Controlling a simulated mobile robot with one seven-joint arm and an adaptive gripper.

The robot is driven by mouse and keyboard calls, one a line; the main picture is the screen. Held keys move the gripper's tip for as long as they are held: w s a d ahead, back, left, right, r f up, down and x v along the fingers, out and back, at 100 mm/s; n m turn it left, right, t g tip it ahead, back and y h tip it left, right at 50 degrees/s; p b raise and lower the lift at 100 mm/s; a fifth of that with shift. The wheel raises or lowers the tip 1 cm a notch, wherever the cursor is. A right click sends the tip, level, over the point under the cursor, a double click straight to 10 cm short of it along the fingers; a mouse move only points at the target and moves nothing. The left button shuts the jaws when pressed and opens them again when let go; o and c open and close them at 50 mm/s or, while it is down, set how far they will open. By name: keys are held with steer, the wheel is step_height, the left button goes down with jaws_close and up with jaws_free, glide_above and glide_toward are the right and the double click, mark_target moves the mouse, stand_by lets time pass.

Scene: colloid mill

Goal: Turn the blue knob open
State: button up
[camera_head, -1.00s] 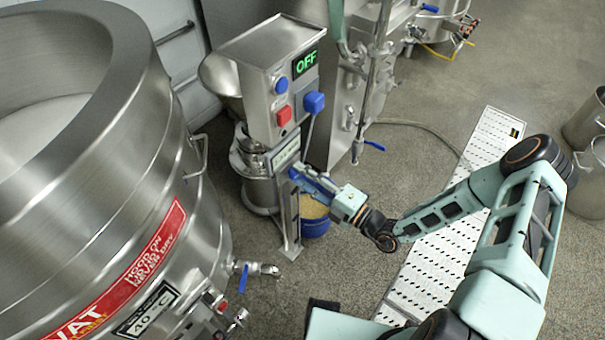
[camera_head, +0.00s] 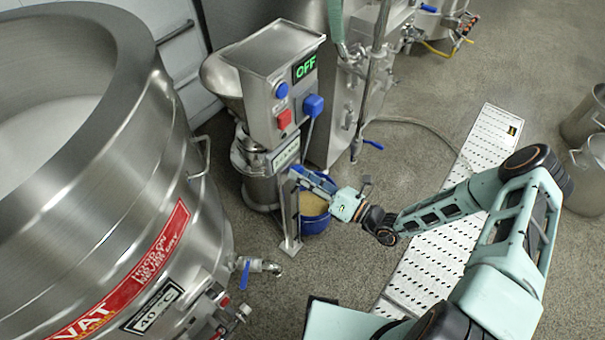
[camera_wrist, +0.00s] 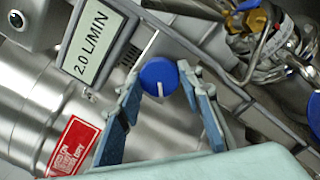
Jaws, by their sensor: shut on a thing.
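The blue knob (camera_wrist: 159,77) is round with a white pointer line, which points down in the wrist view. It sits on a grey metal part beside a "2.0 L/MIN" label (camera_wrist: 94,48). My gripper (camera_wrist: 162,84) has a blue-padded finger on each side of the knob and is shut on it. In the head view my gripper (camera_head: 314,183) reaches the front of the steel mill (camera_head: 272,85), below its control box. The knob itself is hidden there.
The mill's display (camera_head: 304,66) reads OFF. A blue bucket (camera_head: 315,222) stands below my gripper. A large steel vat (camera_head: 150,130) stands at left.

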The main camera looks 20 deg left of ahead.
steer(key=shift+r+n+h+p, duration=0.1)
steer(key=shift+n+h+p, duration=0.15)
steer(key=shift+n+p, duration=3.75)
steer(key=shift+r+n+h+p, duration=0.2)
steer(key=shift+n+p, duration=0.75)
steer(key=shift+n, duration=5.95)
steer(key=shift+f, duration=0.2)
steer(key=o, duration=1.2)
steer(key=shift+c, duration=0.2)
steer(key=shift+d, duration=0.1)
